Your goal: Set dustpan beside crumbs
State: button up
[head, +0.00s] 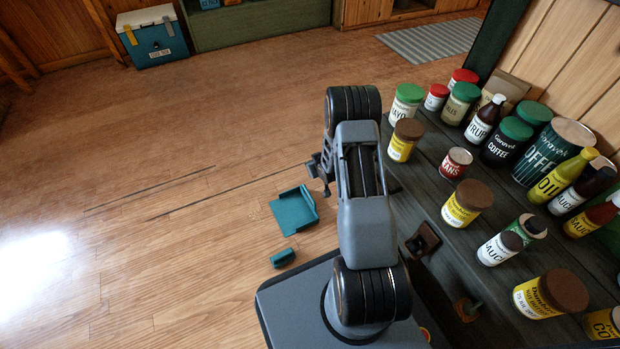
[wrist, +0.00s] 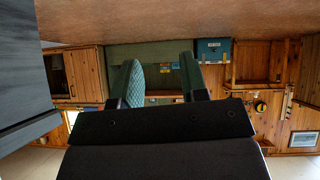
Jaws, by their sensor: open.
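A teal dustpan (head: 293,211) lies on the wooden floor, just left of my arm in the head view. A small teal block-like piece (head: 283,258) lies on the floor below it in the picture, apart from it. I cannot make out crumbs in either view. My gripper (head: 322,172) is small and partly hidden beside my arm in the head view, above the dustpan in the picture. In the wrist view my gripper (wrist: 162,76) shows two fingers spread apart with nothing between them. The dustpan is not visible in the wrist view.
A dark counter (head: 425,178) crowded with jars, cans and bottles stands close on the right. A blue cooler (head: 152,38) stands by the back wall; it also shows upside down in the wrist view (wrist: 213,52). A grey striped rug (head: 430,42) lies at the back. The left floor is open.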

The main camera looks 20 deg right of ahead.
jog(key=s+a+r+g, duration=0.2)
jog(key=s+a+r, duration=0.1)
jog(key=r, duration=0.7)
jog(key=s+a+r+g, duration=0.1)
jog(key=s+a+r, duration=0.2)
jog(key=r, duration=0.6)
jog(key=s+a+r+g, duration=0.2)
jog(key=s+a+r, duration=0.2)
jog(key=s, duration=0.5)
jog(key=s+a+r+g, duration=0.2)
jog(key=s+a+r, duration=0.2)
jog(key=s+r, duration=0.3)
jog(key=s, duration=0.3)
jog(key=shift+s+m+y, duration=0.2)
jog(key=shift+m+y, duration=0.1)
jog(key=shift+r, duration=0.1)
